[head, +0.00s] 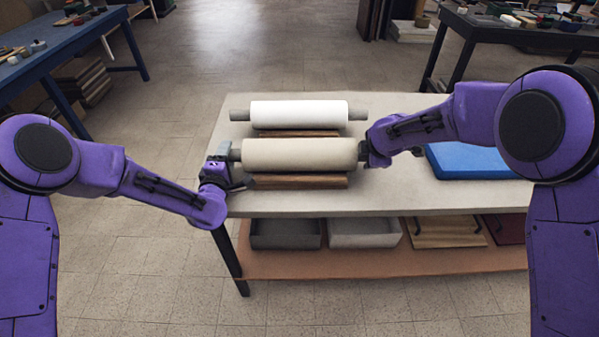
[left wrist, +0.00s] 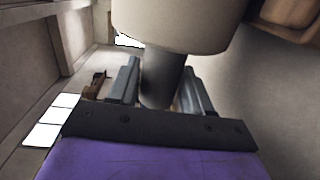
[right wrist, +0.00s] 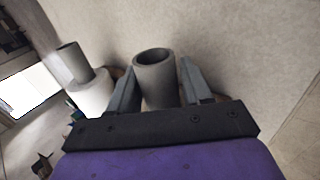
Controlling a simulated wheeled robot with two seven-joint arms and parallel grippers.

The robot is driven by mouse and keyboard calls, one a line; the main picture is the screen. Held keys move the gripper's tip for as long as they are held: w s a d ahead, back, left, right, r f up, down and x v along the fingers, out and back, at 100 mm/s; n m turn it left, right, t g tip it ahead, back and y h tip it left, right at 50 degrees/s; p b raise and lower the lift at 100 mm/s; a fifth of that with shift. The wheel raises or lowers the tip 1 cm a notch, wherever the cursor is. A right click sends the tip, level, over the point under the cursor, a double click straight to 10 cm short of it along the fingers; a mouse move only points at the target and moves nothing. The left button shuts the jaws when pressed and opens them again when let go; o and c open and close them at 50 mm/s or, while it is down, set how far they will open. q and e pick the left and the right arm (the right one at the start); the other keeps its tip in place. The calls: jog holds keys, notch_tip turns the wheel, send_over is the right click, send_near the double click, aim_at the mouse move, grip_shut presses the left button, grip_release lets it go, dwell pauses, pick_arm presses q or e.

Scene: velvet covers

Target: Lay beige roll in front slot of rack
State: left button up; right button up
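The beige roll (head: 300,154) lies level across the table, with grey core ends sticking out on both sides. Its wooden rack (head: 297,182) shows directly below; whether the roll touches it or is just above I cannot tell. My left gripper (head: 218,167) is at the left core end (left wrist: 162,80), one finger on each side, seemingly shut on it. My right gripper (head: 367,150) is at the right core end (right wrist: 157,82) in the same way. The finger contact is partly hidden.
A white roll (head: 299,114) lies behind, parallel, over another wooden piece (head: 300,133). A blue block (head: 470,160) lies at right on the pale table (head: 300,202). Grey bins (head: 285,234) stand on the lower shelf. The table's front strip is bare.

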pick_arm(q)
jog(key=shift+o, duration=1.1)
jog(key=shift+s+r, duration=0.1)
jog(key=shift+r, duration=0.1)
pick_arm(e)
jog(key=shift+o, duration=1.2)
jog(key=shift+s+r, duration=0.15)
pick_arm(q)
jog(key=shift+s, duration=0.3)
jog(key=s, duration=1.1)
jog(key=shift+s+a+r, duration=0.1)
jog(key=shift+a+r, duration=0.2)
jog(key=shift+r, duration=0.1)
pick_arm(e)
jog(key=v, duration=1.2)
